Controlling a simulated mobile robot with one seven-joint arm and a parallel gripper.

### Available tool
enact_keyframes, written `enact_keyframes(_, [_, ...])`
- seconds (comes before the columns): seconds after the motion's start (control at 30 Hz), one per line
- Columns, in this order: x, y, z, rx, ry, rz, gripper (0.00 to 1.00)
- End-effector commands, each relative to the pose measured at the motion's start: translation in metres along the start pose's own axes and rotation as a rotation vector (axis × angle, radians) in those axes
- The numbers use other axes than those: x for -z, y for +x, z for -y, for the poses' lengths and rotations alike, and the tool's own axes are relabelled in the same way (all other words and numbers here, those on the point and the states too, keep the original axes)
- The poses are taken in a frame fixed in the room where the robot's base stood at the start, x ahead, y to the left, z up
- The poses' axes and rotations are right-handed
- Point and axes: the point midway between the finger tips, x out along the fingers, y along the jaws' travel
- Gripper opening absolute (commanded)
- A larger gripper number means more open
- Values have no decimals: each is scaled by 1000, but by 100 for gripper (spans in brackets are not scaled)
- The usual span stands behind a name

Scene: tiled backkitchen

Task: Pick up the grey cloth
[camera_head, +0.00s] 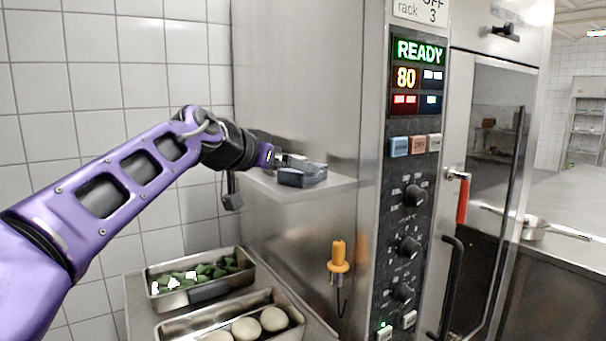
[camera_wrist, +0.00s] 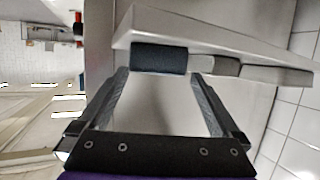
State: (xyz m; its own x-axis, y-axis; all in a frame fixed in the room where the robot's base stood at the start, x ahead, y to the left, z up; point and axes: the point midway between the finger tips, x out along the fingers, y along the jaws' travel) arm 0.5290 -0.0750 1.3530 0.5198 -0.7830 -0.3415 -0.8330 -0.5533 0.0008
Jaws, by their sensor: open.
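A dark blue-grey folded bundle (camera_head: 302,179), which looks like the grey cloth, lies on a small metal shelf (camera_head: 335,186) fixed to the side of the steel oven. In the wrist view the dark bundle (camera_wrist: 158,58) sits against the shelf (camera_wrist: 150,24), just beyond my fingertips. Lighter grey pieces (camera_wrist: 215,66) adjoin it; I cannot tell whether they are the same cloth. My gripper (camera_head: 287,161) is at the bundle's left side in the head view. In the wrist view my gripper (camera_wrist: 160,78) is open, with nothing between its fingers.
A tray of green vegetables (camera_head: 160,298) and a tray of pale round items (camera_head: 170,329) stand below. A tiled wall (camera_head: 100,50) is behind.

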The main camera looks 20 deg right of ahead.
Motion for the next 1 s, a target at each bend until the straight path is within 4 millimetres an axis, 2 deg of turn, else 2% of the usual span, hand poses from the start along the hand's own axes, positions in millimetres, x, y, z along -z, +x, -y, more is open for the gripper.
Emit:
enact_keyframes(0.3, [-2, 44, -5, -3, 2, 1, 100])
enact_keyframes(0.6, [-3, 48, -4, 0, 2, 1, 100])
enact_keyframes(1.0, [-3, 48, -4, -1, 2, 0, 28])
